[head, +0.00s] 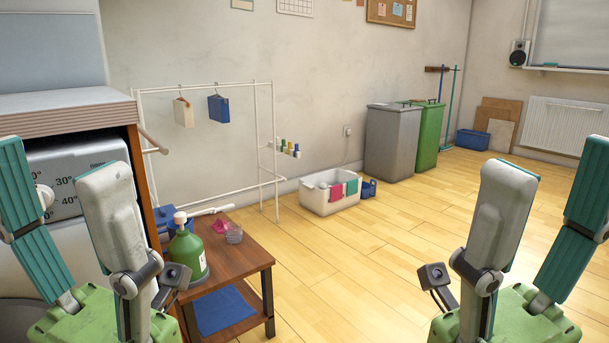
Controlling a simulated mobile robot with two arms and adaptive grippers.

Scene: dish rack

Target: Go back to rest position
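Both of my arms show at the lower left and lower right of the head view, with links standing nearly upright and folded close to me. They look roughly mirrored. No fingers of my left or right gripper can be made out, so neither gripper is in view. Nothing is seen held by either arm.
A white rack (206,86), white tub (322,199), grey bin (390,143) and green bin (428,137) stand behind. The wooden floor (400,240) is clear.

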